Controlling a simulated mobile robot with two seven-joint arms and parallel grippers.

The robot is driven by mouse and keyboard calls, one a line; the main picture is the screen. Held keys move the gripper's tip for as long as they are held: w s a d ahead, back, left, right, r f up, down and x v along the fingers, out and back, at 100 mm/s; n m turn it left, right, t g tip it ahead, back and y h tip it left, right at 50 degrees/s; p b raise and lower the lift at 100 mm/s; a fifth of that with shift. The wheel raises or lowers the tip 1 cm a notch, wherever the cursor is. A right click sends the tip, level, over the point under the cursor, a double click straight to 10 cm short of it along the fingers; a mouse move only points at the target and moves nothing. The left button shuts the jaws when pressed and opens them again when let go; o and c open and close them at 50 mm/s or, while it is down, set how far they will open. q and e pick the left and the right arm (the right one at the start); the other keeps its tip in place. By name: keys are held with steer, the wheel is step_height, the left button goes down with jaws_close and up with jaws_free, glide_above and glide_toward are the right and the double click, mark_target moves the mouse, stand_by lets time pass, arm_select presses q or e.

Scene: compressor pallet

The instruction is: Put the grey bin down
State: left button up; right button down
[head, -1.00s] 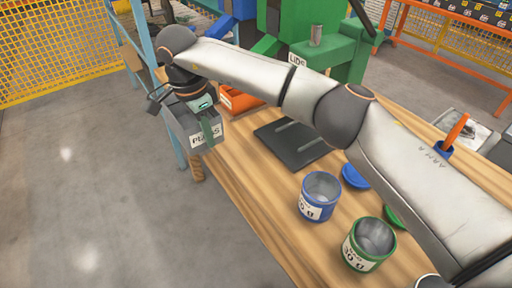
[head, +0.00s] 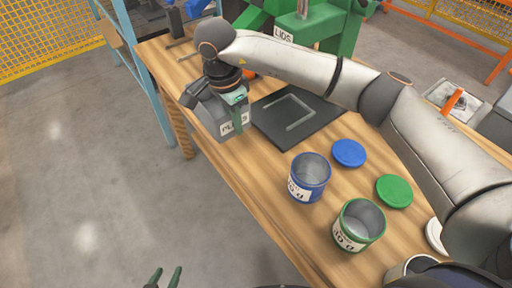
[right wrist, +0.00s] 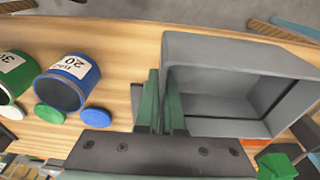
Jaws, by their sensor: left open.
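The grey bin (head: 212,112) with a white label is at the left part of the wooden table, by its front edge. My right gripper (head: 240,112) is shut on one wall of it. In the right wrist view, the green fingers of my right gripper (right wrist: 161,100) pinch the side wall of the grey bin (right wrist: 235,128), and its inside looks empty. I cannot tell whether its base touches the table. My left gripper (head: 163,278) is at the bottom edge of the head view, open and empty, away from the table.
A dark mat (head: 268,120) with a light frame outline lies right of the bin. A blue tin (head: 309,178), a green tin (head: 358,225), a blue lid (head: 348,153) and a green lid (head: 394,191) stand nearer. A green machine (head: 335,30) is behind. My right arm spans the table.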

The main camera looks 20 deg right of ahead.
glide_above(258, 159)
steer(key=f, duration=0.3)
steer(key=a+f, duration=0.1)
steer(key=f, duration=0.1)
steer(key=shift+f, duration=0.1)
steer(key=f, duration=0.2)
steer(key=f+p, duration=0.1)
steer(key=shift+s+d+f, duration=0.15)
steer(key=shift+s+d, duration=0.05)
steer(key=shift+d, duration=0.05)
steer(key=shift+f, duration=0.15)
steer(key=shift+f, duration=0.1)
steer(key=shift+f+b, duration=0.15)
steer(key=shift+b, duration=0.15)
steer(key=c, duration=1)
jaws_free()
steer(key=shift+c, duration=0.2)
step_height(258, 159, up, 12)
steer(key=a, duration=0.1)
steer(key=shift+s+a+r, duration=0.2)
steer(key=shift+s, duration=0.05)
